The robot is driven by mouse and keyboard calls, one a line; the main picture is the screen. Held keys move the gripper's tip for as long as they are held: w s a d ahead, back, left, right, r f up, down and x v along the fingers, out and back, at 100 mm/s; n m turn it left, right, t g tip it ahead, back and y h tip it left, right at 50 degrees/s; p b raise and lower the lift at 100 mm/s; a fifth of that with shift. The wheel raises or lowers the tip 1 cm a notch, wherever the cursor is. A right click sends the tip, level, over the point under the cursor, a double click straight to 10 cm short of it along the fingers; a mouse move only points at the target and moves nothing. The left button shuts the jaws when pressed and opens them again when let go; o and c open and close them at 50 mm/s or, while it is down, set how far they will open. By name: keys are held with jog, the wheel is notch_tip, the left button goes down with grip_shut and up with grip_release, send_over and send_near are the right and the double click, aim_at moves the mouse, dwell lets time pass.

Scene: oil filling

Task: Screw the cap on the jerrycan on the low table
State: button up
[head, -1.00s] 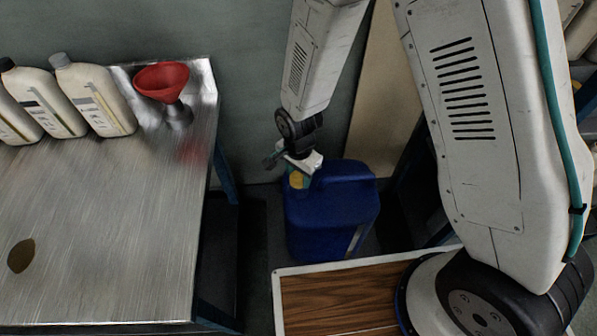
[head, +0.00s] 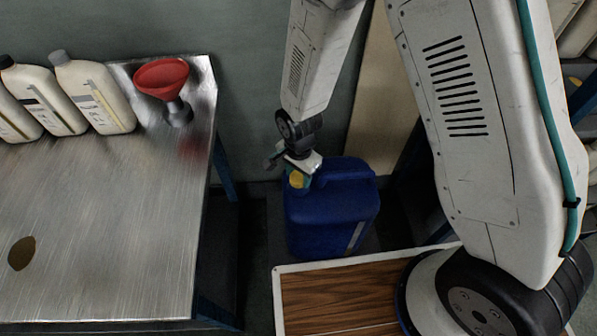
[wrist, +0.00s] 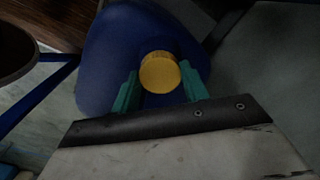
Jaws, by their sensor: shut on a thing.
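The blue jerrycan (head: 333,217) stands low beside the metal workbench, in the middle of the head view. It also fills the upper middle of the wrist view (wrist: 105,55). The yellow cap (wrist: 160,73) is at the jerrycan's top, and a bit of it shows in the head view (head: 296,181). My gripper (wrist: 161,88) is above the jerrycan, its green fingers on either side of the cap, shut on it. The jerrycan's neck is hidden under the cap, so I cannot tell how the cap sits on it.
The metal workbench (head: 120,220) is on the left, with several cream bottles (head: 95,95) and a red funnel (head: 162,78) at its back. A dark brown spot (head: 21,253) marks its top. A tan board (head: 385,95) leans on the wall behind the jerrycan.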

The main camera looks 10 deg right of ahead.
jog(key=o, duration=1)
jog(key=shift+f, duration=0.1)
notch_tip(320, 180, up, 8)
jog(key=shift+f, duration=0.1)
